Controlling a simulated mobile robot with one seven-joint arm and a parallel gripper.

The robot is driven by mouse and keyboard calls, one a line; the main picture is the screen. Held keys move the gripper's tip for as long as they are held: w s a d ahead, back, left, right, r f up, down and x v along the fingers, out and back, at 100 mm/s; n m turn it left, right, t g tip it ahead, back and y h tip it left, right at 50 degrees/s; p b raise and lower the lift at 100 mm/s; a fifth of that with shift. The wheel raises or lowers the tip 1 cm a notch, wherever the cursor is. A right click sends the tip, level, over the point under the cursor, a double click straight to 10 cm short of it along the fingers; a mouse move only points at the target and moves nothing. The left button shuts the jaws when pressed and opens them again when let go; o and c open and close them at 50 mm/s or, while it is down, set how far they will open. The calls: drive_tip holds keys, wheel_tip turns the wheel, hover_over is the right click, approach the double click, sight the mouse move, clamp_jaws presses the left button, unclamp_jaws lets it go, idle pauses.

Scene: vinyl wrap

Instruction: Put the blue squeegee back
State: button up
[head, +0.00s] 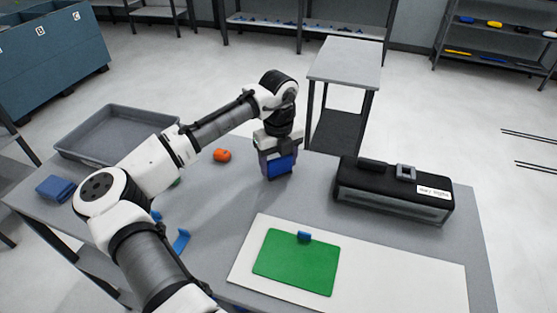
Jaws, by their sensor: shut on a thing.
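My gripper (279,150) points down over the middle of the grey table, near its back edge. It is shut on the blue squeegee (282,166), whose flat bright blue face shows just below the jaws. A darker purple-blue part surrounds this blue face at the sides and below. The squeegee is upright and low over the table; I cannot tell whether its lower edge touches the tabletop. My gripper hides its upper part.
An orange round object (222,155) lies left of my gripper. A black case (392,195) stands right. In front, a green sheet (295,265) with a small blue piece (304,236) lies on a white panel (400,281). A grey tray (92,118) and blue cloth (55,188) are left.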

sight(278, 157)
drive_tip(key=shift+f, duration=0.15)
drive_tip(key=o, duration=0.9)
wheel_tip(278, 157, up, 12)
drive_tip(key=shift+r+b, duration=0.2)
drive_tip(key=shift+b, duration=1.05)
